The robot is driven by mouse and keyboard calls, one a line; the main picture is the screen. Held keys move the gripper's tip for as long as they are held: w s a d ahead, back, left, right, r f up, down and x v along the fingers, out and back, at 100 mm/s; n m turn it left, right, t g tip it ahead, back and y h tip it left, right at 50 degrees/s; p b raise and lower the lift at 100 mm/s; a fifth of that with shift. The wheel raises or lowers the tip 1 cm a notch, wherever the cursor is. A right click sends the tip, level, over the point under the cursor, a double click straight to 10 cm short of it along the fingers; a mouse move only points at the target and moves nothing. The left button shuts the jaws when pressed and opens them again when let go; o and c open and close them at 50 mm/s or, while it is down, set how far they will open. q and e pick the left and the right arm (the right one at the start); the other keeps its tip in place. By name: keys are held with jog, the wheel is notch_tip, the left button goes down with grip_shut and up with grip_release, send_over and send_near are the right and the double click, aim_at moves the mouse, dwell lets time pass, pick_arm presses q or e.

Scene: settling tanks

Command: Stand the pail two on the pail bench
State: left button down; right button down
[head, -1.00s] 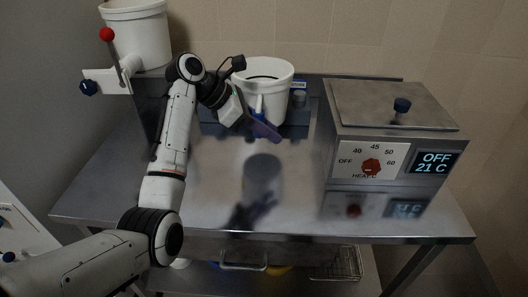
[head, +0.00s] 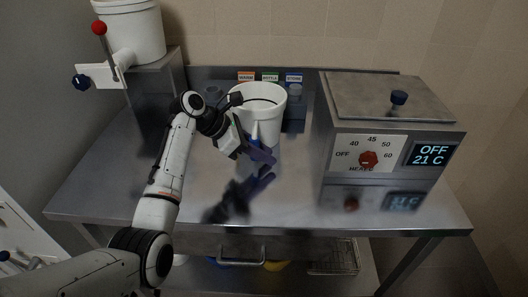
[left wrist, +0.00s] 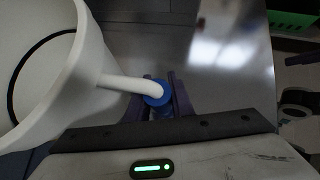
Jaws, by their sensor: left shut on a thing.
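A white pail (head: 258,118) with a dark ring inside its rim hangs upright over the steel bench (head: 300,185), towards the back. In the left wrist view the pail (left wrist: 75,85) fills the left side, and a white arm with a blue end (left wrist: 154,90) sticks out from its wall. My left gripper (head: 260,152) is shut on that blue end, in front of the pail. The pail's reflection shows below it, partly behind the gripper; whether its base touches the bench I cannot tell. My right gripper is not in view.
Orange (head: 246,76), green (head: 270,76) and blue (head: 293,77) label cards stand behind the pail. A heater box (head: 390,130) reading OFF, 21 C stands right. The bench front is clear.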

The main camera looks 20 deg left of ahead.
pick_arm(q)
jog(key=c, duration=1.6)
grip_release()
jog(key=shift+o, duration=0.2)
jog(key=p+v, duration=0.1)
jog(key=v, duration=1.1)
jog(key=shift+r, duration=0.2)
